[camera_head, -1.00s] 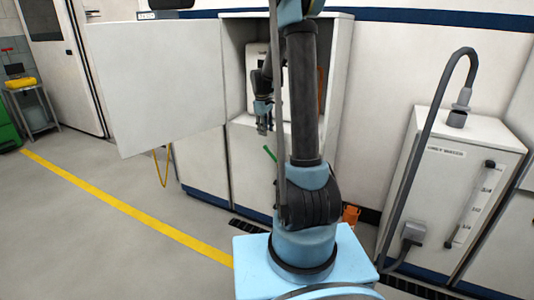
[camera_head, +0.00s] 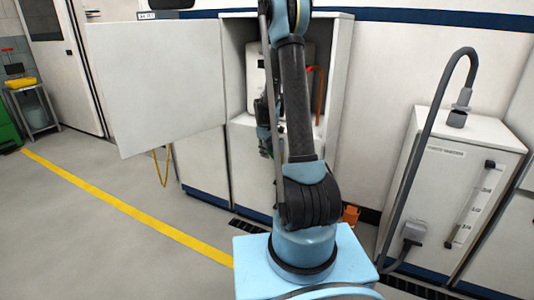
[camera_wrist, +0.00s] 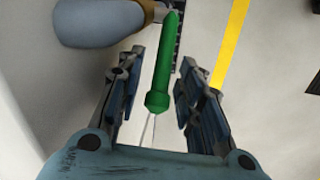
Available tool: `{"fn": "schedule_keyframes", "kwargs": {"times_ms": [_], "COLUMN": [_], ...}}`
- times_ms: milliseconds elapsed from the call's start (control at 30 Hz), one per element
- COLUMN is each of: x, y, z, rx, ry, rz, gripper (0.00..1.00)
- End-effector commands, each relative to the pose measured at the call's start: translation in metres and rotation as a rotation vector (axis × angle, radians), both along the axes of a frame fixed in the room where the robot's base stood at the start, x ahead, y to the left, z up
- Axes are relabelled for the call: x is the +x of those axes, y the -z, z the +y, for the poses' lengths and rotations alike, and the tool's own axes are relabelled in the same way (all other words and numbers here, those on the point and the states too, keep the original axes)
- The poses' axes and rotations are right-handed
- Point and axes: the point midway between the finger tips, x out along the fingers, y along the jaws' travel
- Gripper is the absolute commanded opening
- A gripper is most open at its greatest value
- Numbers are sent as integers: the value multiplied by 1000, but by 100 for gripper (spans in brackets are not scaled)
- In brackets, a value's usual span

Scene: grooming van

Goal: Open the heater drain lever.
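The green drain lever (camera_wrist: 165,65) shows in the wrist view, running lengthwise between my fingers, its thick knob end toward my palm. Its far end meets a small fitting beside a grey rounded body (camera_wrist: 98,22). My gripper (camera_wrist: 162,58) is open, one finger on each side of the lever with visible gaps. In the head view my gripper (camera_head: 264,142) is low at the front of the open cabinet, and the lever is mostly hidden behind my arm. The white heater (camera_head: 256,75) stands inside the cabinet, partly covered by my arm.
The cabinet door (camera_head: 160,85) stands swung open to the left. A red-orange pipe (camera_head: 321,90) is at the cabinet's right inside. A white box unit with a grey hose (camera_head: 435,120) stands at right. The floor with a yellow line (camera_head: 110,205) is clear at left.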

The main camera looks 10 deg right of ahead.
Motion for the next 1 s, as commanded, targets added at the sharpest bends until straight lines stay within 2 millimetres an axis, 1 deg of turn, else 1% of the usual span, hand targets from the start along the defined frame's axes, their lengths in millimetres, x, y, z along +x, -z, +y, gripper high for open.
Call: {"fn": "schedule_keyframes", "kwargs": {"times_ms": [300, 333, 367, 400, 467, 867, 967, 1000], "x": [0, 0, 0, 0, 0, 0, -1, -1], "y": [2, 2, 2, 2, 2, 2, 1, 1], "z": [0, 0, 0, 0, 0, 0, 7, 13], "rx": [0, 0, 0, 0, 0, 1, 15, 25], "ry": [0, 0, 0, 0, 0, -1, -11, -17], "rz": [0, 0, 0, 0, 0, -1, -10, -17], "gripper": [34, 29, 23, 14, 0, 0, 0, 0]}}
